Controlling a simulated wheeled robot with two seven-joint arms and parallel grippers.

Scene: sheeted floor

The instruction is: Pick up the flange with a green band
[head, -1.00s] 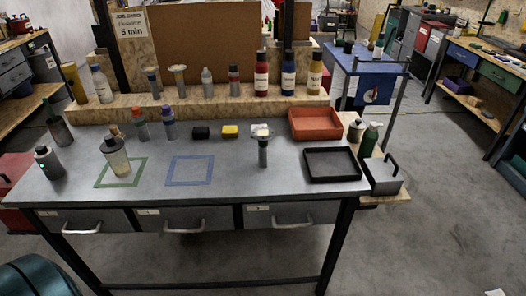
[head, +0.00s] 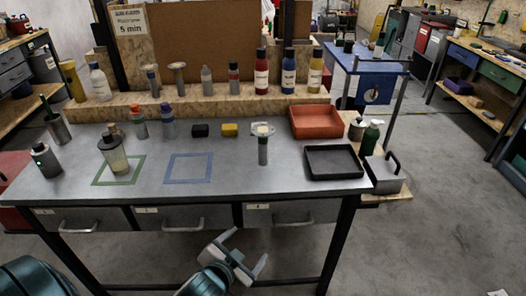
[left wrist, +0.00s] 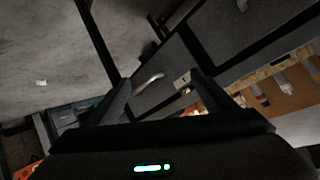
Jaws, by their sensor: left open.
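The flange with a green band (head: 263,152) stands upright on the grey workbench, with a pale wide disc at its top and a grey stem below; the green band shows only faintly under the disc. It stands between the blue square outline and the black tray. My left gripper (head: 247,248) is open and empty in front of the bench, below the drawer fronts and well apart from the flange. In the left wrist view its two dark fingers (left wrist: 163,92) are spread with nothing between them; I cannot make out the flange there. My right gripper is not in view.
The workbench (head: 225,187) has drawer handles and a front edge between my gripper and the flange. Near the flange are a yellow block (head: 230,130), a black tray (head: 333,178) and a red tray (head: 315,119). Two other flanges (head: 179,79) (head: 152,80) stand on the raised wooden shelf.

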